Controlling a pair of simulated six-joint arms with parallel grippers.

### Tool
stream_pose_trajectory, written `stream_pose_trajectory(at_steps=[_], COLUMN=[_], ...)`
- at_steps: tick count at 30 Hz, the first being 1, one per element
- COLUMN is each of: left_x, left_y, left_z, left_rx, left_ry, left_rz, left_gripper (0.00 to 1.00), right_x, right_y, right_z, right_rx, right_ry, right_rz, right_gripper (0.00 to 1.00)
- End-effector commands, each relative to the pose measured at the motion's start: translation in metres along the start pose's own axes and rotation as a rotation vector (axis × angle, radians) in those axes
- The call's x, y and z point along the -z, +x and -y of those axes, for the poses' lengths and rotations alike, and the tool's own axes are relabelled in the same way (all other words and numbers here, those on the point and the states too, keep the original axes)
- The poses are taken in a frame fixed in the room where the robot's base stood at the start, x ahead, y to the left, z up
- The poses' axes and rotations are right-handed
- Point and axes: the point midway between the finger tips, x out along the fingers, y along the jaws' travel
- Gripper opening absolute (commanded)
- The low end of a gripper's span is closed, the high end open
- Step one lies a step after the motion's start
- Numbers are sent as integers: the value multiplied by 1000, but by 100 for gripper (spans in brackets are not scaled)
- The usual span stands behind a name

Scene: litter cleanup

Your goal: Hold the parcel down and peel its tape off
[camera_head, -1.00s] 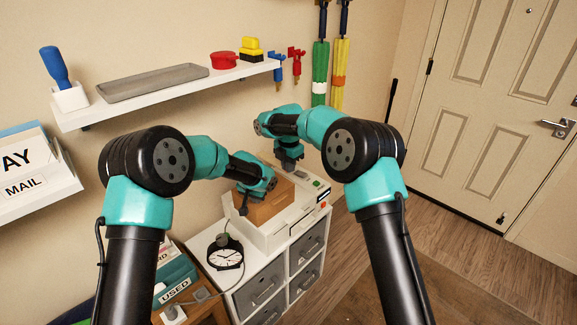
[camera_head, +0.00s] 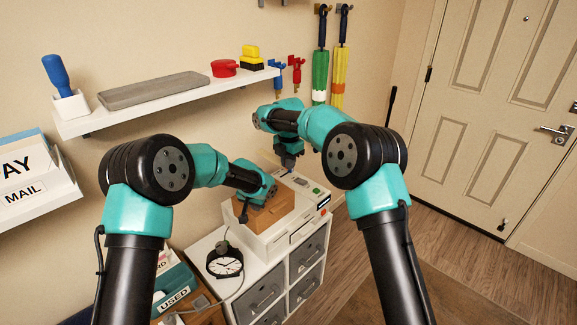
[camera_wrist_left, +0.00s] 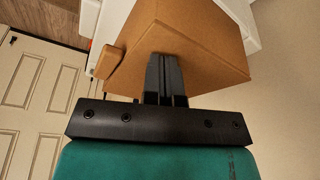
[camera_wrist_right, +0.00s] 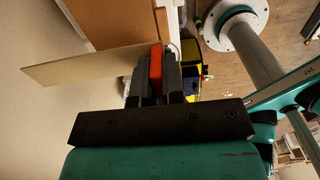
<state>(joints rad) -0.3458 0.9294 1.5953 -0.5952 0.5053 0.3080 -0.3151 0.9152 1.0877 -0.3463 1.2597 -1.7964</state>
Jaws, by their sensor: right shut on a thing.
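The brown cardboard parcel (camera_head: 272,210) sits on a white machine (camera_head: 300,205) on top of the drawer unit. My left gripper (camera_head: 244,214) has its fingers together, pressed against the parcel; the left wrist view shows them on the parcel's brown face (camera_wrist_left: 195,50). A small brown piece (camera_wrist_left: 110,62) sticks out at the parcel's edge there. My right gripper (camera_head: 289,164) is above the parcel's far side. In the right wrist view it is shut on a red-orange tab (camera_wrist_right: 156,70), and a flat tan strip (camera_wrist_right: 90,66) runs off to the left beside it.
The white drawer unit (camera_head: 296,262) has grey drawers. A round clock-like dial (camera_head: 225,262) stands in front of the machine. A wall shelf (camera_head: 165,108) holds a grey tray and small items. Umbrellas (camera_head: 320,70) hang on the wall. A door (camera_head: 490,110) is at right.

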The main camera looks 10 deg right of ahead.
Motion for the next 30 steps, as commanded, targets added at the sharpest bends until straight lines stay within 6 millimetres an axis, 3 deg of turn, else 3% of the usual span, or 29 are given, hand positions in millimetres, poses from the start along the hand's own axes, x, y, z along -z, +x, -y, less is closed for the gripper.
stream_pose_trajectory(at_steps=[9,20,30], left_x=[-5,-5,4], left_y=[6,5,-17], left_z=[-1,-1,-1], left_rx=[-3,-3,-1], left_ry=[-1,-1,0], left_rz=[13,13,6], left_gripper=[0,0,0], right_x=[0,0,0], right_y=[-14,-15,-15], right_z=[0,0,0], right_rx=[-1,0,-1], right_ry=[0,0,0], right_rz=[0,0,0], right_gripper=[0,0,0])
